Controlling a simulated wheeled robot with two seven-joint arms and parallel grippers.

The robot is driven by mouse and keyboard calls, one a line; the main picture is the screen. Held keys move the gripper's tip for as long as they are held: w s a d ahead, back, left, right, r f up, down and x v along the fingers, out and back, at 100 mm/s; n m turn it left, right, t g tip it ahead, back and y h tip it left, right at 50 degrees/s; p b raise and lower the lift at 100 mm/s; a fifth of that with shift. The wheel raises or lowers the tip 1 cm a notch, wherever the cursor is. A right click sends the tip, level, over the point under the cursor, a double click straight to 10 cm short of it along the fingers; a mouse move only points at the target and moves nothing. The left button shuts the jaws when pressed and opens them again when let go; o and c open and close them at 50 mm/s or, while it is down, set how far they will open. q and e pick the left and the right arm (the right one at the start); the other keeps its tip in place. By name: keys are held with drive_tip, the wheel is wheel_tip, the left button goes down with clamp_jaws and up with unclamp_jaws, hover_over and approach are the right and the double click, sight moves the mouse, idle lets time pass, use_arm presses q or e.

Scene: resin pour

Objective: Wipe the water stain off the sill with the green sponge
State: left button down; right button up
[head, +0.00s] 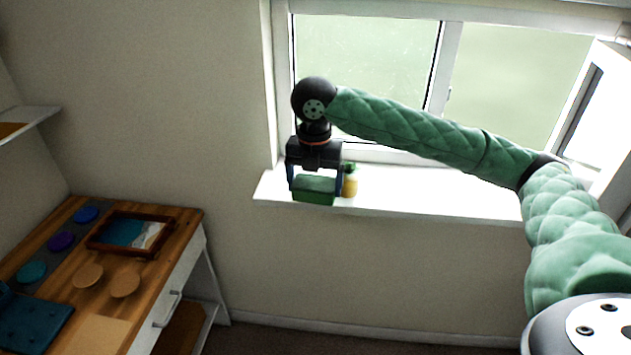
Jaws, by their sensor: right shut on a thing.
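My right gripper (314,180) points down at the left part of the white window sill (430,199). It is shut on the green sponge (314,190), with one finger on each side of it. The sponge is at the sill's front edge; I cannot tell whether it touches the surface. No water stain can be made out on the sill; the gripper and sponge hide part of its left end. My left gripper is not in view.
A small yellow object with a green top (350,180) stands on the sill just right of the sponge. The sill farther right is clear under my arm. A wooden desk (190,222) with a framed tray (96,246) and several discs stands at the lower left.

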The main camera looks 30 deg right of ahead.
sight(303, 194)
drive_tip(key=shift+w+d+f+m, duration=0.45)
drive_tip(key=shift+w+f+m, duration=0.1)
drive_tip(key=shift+f, duration=0.2)
drive_tip(key=shift+a+f+m, duration=0.2)
drive_tip(key=shift+a+m, duration=0.55)
drive_tip(key=shift+m, duration=0.3)
drive_tip(key=f+m, duration=0.1)
drive_tip(key=w+f+m, duration=0.1)
drive_tip(key=m, duration=0.1)
drive_tip(key=a+f+m, duration=0.1)
drive_tip(key=m, duration=0.1)
drive_tip(key=shift+w, duration=0.35)
drive_tip(key=m, duration=0.2)
drive_tip(key=a+f+m, duration=0.1)
drive_tip(key=shift+w, duration=0.25)
drive_tip(key=w+a+f+m, duration=0.4)
drive_tip(key=f+m, duration=0.3)
drive_tip(key=m, duration=1)
drive_tip(key=shift+w+f, duration=0.35)
drive_tip(key=shift+a, duration=0.1)
drive_tip(key=shift+s, duration=0.1)
